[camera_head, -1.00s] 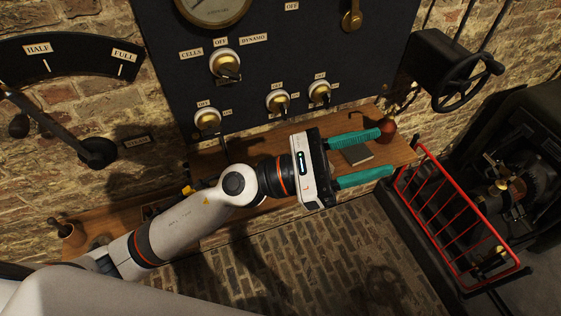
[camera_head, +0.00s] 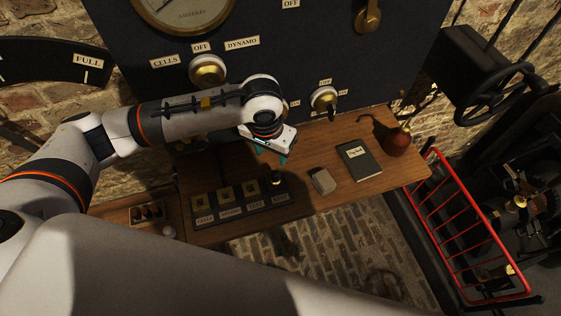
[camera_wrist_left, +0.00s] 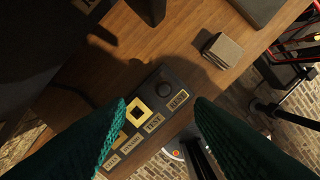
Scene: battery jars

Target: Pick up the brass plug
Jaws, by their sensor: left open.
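The plug (camera_head: 277,180) stands upright at the right end of a dark socket block on the wooden shelf. It has a dark knob and a small brass-coloured glint. In the left wrist view, its round dark top (camera_wrist_left: 167,88) appears at the end of the block (camera_wrist_left: 130,142). My left gripper (camera_head: 270,152) is open and empty, partly hidden by its wrist, above and behind the plug in the head view. Its teal fingers show at either side of the left wrist view, with the plug between their lines of sight, apart from them. My right gripper is not in view.
A grey block (camera_head: 322,181), a dark book (camera_head: 359,160) and a reddish-brown rounded vessel (camera_head: 396,142) stand on the shelf (camera_head: 385,180) to the right. The black switch panel (camera_head: 310,55) rises behind. A red rail (camera_head: 427,220) is at far right.

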